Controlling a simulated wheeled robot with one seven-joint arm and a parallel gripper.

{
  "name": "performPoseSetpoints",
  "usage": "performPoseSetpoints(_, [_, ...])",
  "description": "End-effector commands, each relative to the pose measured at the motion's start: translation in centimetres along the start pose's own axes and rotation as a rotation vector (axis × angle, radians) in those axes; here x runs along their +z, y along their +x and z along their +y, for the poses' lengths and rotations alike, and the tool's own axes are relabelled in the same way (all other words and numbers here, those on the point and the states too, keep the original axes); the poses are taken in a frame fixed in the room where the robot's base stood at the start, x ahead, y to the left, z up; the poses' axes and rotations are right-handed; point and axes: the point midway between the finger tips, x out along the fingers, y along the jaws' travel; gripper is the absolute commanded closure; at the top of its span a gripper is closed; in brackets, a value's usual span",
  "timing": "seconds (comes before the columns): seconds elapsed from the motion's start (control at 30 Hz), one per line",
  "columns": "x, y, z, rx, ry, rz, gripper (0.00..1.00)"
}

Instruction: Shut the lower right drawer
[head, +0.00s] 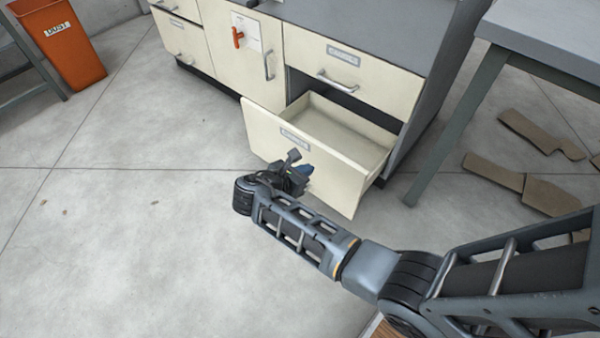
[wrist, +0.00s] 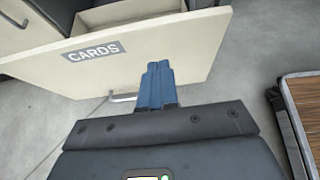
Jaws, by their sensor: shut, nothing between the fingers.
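The lower right drawer (head: 345,188) of the cream cabinet is pulled well out, and its inside looks empty. Its front carries a label that reads CARDS in the wrist view, where the drawer front (wrist: 190,50) fills the upper part. A metal bar handle (wrist: 124,97) shows below the label, partly hidden behind my fingers. My gripper (head: 302,170) is at the outer face of the drawer front, near its middle. In the wrist view the blue fingers (wrist: 157,75) are together and empty, pointing at the drawer front right of the label. I cannot tell whether they touch it.
The upper right drawer (head: 350,78) is shut. A grey table (head: 545,40) stands at the right, with brown flat pieces (head: 520,180) on the floor. An orange bin (head: 62,40) is far left.

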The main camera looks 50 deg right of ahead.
Motion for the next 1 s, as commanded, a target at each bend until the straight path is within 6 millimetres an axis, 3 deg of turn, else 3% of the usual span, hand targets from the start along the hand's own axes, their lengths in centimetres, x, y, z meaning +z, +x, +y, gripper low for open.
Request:
performPoseSetpoints(0.2, [-0.3, 4.7, -0.1, -0.004, 0.003, 0.0, 1.0])
performPoseSetpoints(0.43, [0.9, 8.0, 0.0, -0.001, 0.004, 0.001, 1.0])
performPoseSetpoints(0.63, [1.8, 9.2, 0.0, 0.001, 0.002, 0.001, 1.0])
performPoseSetpoints(1.0, [2.0, 9.3, 0.0, 0.002, 0.002, 0.001, 1.0])
